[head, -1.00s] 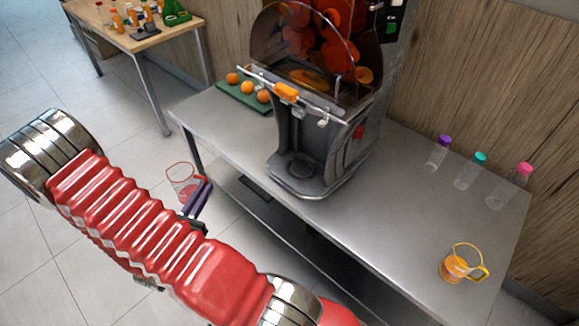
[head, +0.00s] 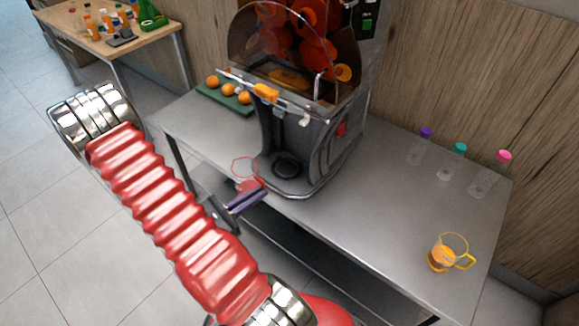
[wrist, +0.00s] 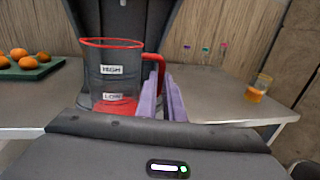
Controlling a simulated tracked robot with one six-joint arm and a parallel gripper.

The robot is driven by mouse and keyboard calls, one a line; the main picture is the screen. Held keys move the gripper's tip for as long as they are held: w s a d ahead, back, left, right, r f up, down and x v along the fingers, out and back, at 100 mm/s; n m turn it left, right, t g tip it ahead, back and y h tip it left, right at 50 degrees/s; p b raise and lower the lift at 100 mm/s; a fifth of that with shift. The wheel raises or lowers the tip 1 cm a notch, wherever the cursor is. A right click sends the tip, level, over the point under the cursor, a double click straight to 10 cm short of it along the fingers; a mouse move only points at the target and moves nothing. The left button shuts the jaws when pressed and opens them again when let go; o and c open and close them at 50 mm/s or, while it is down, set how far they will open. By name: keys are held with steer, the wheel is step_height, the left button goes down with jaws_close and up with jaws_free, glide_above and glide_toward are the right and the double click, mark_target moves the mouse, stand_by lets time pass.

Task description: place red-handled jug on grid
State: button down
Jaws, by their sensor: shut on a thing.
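The red-handled jug (wrist: 118,75) is clear with a red rim, a red base and labels reading HIGH and LOW. It is upright in the wrist view, and its red handle is between the purple fingers of my gripper (wrist: 166,98). In the head view the jug (head: 245,170) is in front of the juicer (head: 318,150), partly hidden by my gripper (head: 247,200), near the table's front edge. The juicer's dark round grid (head: 287,165) is just right of and behind the jug. It looks empty.
A yellow-handled jug with orange juice (head: 441,258) stands at the table's right. Three capped bottles (head: 455,168) stand along the back right. Oranges lie on a green board (head: 222,97) at the left. The steel table (head: 350,225) is clear between juicer and yellow jug.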

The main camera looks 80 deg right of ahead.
steer(key=s+d+f, duration=0.1)
steer(key=s+d, duration=0.3)
steer(key=d, duration=0.5)
steer(key=s+d+f, duration=0.2)
steer(key=s+d, duration=0.1)
steer(key=d, duration=0.6)
steer(key=shift+s, duration=0.35)
steer(key=shift+f, duration=1.4)
steer(key=shift+s+d+f, duration=0.1)
steer(key=shift+d+f, duration=0.05)
steer(key=shift+f, duration=0.45)
steer(key=c, duration=1.9)
jaws_free()
